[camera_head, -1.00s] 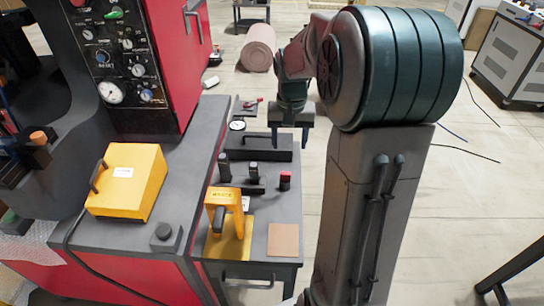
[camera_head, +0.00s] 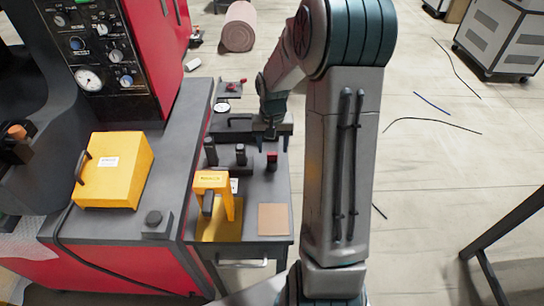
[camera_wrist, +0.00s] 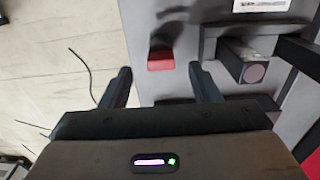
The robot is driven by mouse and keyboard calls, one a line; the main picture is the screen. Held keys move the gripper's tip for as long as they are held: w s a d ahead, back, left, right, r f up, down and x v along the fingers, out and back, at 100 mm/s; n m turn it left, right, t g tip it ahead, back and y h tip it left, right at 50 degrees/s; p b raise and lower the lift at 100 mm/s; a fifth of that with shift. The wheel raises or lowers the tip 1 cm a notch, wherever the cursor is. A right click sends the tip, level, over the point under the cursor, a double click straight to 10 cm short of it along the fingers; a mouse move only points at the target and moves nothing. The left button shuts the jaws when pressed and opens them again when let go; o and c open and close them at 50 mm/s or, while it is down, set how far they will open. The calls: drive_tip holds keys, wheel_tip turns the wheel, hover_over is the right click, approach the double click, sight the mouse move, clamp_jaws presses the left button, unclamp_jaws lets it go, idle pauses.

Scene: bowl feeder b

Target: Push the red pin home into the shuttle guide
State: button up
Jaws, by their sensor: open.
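The red pin (camera_head: 272,161) is a small red and black piece on the grey bench top (camera_head: 262,190). In the wrist view the red pin (camera_wrist: 161,61) shows a red end just beyond and between my fingertips. My gripper (camera_wrist: 160,80) is open and empty, one finger to each side of the pin's line. In the head view my gripper (camera_head: 269,137) hangs behind the pin. Dark upright posts with a bar (camera_head: 226,155), which look like the shuttle guide, stand left of the pin. In the wrist view a dark block with a round-faced bar (camera_wrist: 247,62) lies right of the pin.
A yellow clamp-like fixture (camera_head: 212,190) and a tan square pad (camera_head: 273,219) occupy the bench front. A dark block with a dial gauge (camera_head: 222,107) is behind. A yellow box (camera_head: 113,168) sits on the machine at left.

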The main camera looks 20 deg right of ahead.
drive_tip(key=shift+w+f, duration=0.1)
drive_tip(key=shift+f, duration=1.3)
drive_tip(key=c, duration=1.1)
drive_tip(key=shift+o, duration=0.2)
drive_tip(key=shift+r, duration=0.1)
drive_tip(key=shift+r, duration=0.4)
wheel_tip(320, 180, up, 3)
drive_tip(key=shift+r, duration=0.2)
drive_tip(key=s+a+r+b, duration=0.1)
drive_tip(key=s+a+r, duration=0.1)
drive_tip(key=s+r, duration=0.4)
drive_tip(key=shift+s+a+r+b, duration=0.3)
drive_tip(key=shift+s+r+b, duration=0.05)
drive_tip(key=shift+s, duration=2.35)
drive_tip(key=shift+s, duration=0.1)
